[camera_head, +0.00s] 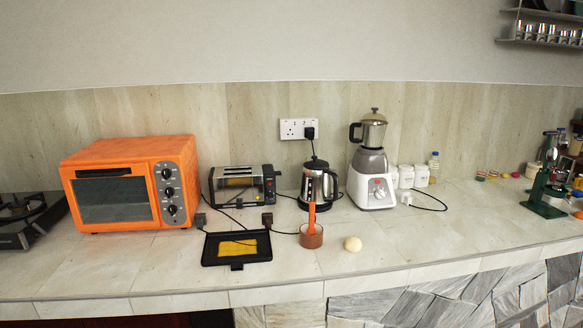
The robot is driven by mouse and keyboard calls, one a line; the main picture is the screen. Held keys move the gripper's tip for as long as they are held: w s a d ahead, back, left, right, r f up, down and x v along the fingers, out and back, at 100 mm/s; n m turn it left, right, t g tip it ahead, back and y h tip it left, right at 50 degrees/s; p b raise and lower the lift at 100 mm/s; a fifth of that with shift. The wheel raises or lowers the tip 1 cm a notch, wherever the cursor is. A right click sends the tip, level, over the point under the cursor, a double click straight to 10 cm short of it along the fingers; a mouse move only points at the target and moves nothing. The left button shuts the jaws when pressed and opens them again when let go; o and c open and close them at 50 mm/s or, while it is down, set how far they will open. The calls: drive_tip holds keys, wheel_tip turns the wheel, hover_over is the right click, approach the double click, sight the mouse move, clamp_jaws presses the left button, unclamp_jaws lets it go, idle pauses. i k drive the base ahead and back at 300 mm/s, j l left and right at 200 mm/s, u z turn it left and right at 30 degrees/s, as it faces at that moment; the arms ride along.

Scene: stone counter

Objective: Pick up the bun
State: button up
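A small round pale-yellow ball-like thing (352,244), which looks like the bun, sits on the stone counter (400,258) near its front edge. It stands alone, just right of an orange-brown cup (311,236) with an orange handle-like piece standing up in it. Nothing covers the bun. My gripper is not in this view.
A black open sandwich press (210,252) with a yellow slab lies left of the cup. Behind stand an orange oven (131,183), a toaster (243,186), a kettle (318,184) and a blender (371,165). The counter right of the bun is clear.

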sight(352, 244)
drive_tip(key=k+u, duration=0.1)
drive_tip(key=i+l+z, duration=0.3)
drive_tip(key=i+z, duration=0.15)
drive_tip(key=i, duration=0.25)
drive_tip(key=i+l+z, duration=0.1)
drive_tip(key=i+z, duration=0.3)
drive_tip(key=i, duration=0.3)
